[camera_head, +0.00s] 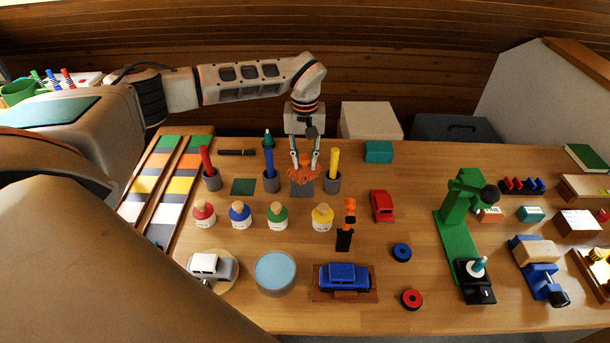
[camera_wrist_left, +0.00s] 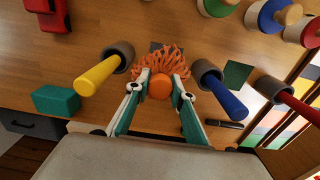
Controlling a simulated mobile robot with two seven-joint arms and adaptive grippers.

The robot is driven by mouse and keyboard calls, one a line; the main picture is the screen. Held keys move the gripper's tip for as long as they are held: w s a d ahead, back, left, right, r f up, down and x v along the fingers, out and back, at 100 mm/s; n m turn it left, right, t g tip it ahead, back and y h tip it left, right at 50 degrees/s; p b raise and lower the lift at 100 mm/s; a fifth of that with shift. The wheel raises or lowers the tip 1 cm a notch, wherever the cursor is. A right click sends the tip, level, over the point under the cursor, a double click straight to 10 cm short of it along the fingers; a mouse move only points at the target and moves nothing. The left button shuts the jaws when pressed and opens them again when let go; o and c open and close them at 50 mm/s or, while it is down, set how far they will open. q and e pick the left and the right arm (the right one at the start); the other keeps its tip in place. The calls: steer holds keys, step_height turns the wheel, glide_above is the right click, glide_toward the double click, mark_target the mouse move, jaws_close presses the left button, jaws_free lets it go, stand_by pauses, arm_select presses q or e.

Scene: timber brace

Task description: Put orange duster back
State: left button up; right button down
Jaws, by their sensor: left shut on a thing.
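My left gripper (camera_head: 303,160) reaches down from above and is shut on the orange duster (camera_head: 304,174). In the left wrist view the duster (camera_wrist_left: 150,64) shows its shaggy orange fringe and round orange end between the fingers (camera_wrist_left: 158,92). The duster is over or near a dark grey square (camera_head: 301,190) on the table; whether it touches is hard to tell. Grey cups with a blue handle (camera_head: 269,162) and a yellow handle (camera_head: 334,162) stand on either side. My right gripper is not in view.
A red handle (camera_head: 206,161) stands in another grey cup at the left, with a dark green square (camera_head: 242,187) beside it. A teal block (camera_head: 378,152) lies to the right. Several paint pots, a red car (camera_head: 382,206) and a green stand (camera_head: 457,215) are nearer the front.

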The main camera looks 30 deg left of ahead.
mark_target(305, 167)
arm_select(q)
steer(key=shift+f, duration=2.95)
steer(key=shift+f, duration=0.1)
steer(key=o, duration=1)
step_height(305, 167, up, 12)
steer(key=shift+r, duration=0.1)
steer(key=shift+s, duration=0.1)
